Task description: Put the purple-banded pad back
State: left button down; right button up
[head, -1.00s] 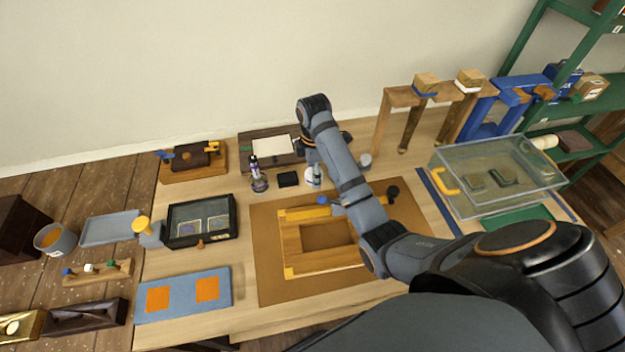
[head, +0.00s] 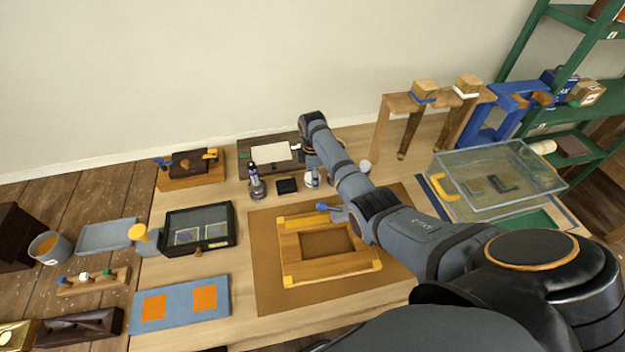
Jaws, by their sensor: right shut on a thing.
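My right arm comes in from the right and bends down at the back of the table. My right gripper (head: 307,150) is mostly hidden behind its own forearm, beside the dark tray (head: 248,152) with a white sheet. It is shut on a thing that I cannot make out. I cannot identify the purple-banded pad for certain. A small upright item with purple on it (head: 253,170) stands left of the gripper, apart from it. Flat squares lie under the clear top of the black case (head: 233,222), and their bands are too small to read. My left gripper is not in view.
A wooden frame (head: 290,250) lies on a brown mat (head: 265,285). A clear box (head: 470,165) stands at the right, near wooden and blue stands (head: 385,125). A blue mat (head: 180,305) with orange squares is front left. A black block (head: 287,186) sits near the gripper.

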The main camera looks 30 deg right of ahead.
jog(key=shift+f, duration=0.7)
jog(key=shift+f, duration=0.1)
jog(key=o, duration=1.1)
notch_tip(320, 180, up, 12)
